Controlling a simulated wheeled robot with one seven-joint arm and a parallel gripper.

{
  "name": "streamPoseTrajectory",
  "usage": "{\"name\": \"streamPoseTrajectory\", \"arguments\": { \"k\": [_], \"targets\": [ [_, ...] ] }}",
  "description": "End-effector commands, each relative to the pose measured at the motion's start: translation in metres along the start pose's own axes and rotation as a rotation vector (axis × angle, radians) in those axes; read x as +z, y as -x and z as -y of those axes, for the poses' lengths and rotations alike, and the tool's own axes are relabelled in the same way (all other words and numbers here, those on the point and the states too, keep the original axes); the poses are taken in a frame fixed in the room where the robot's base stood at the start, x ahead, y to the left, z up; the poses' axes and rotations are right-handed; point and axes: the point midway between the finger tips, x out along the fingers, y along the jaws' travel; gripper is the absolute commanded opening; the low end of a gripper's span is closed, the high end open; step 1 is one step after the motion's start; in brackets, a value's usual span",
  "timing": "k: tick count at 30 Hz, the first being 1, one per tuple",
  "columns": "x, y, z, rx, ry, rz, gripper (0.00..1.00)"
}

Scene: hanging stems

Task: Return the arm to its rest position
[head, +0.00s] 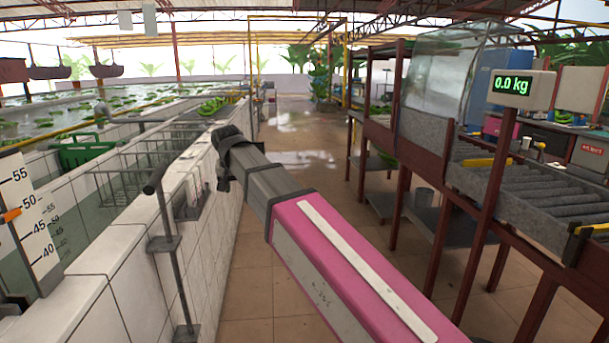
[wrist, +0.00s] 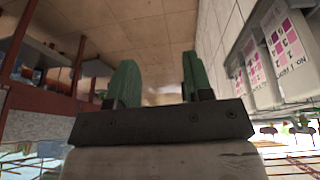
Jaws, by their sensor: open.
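My arm, pink and grey, reaches forward over the tiled aisle in the head view, from the lower right toward the middle. Its dark wrist end hangs beside the white tiled tank wall (head: 110,290). My gripper (wrist: 158,80) shows in the wrist view with two green fingers set wide apart and nothing between them. It is open and empty. The fingers are not clear in the head view.
To the right stand a roller conveyor (head: 545,200) and a scale display (head: 523,88) reading 0.0 kg. To the left are a metal pipe stand (head: 165,243), a wire rack (head: 125,190) and water tanks. The tiled aisle (head: 290,130) ahead is clear.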

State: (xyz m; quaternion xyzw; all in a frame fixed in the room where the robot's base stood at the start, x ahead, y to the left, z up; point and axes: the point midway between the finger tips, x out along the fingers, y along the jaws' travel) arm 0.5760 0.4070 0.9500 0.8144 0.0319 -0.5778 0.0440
Motion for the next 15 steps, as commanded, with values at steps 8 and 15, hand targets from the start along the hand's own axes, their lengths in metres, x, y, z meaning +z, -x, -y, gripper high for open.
{"name": "streamPoseTrajectory", "arguments": {
  "k": [8, 15],
  "targets": [
    [0.026, -0.098, -0.092, 0.027, -0.009, 0.076, 0.46],
    [0.067, -0.178, -0.179, 0.034, -0.022, 0.149, 0.46]
  ]
}}
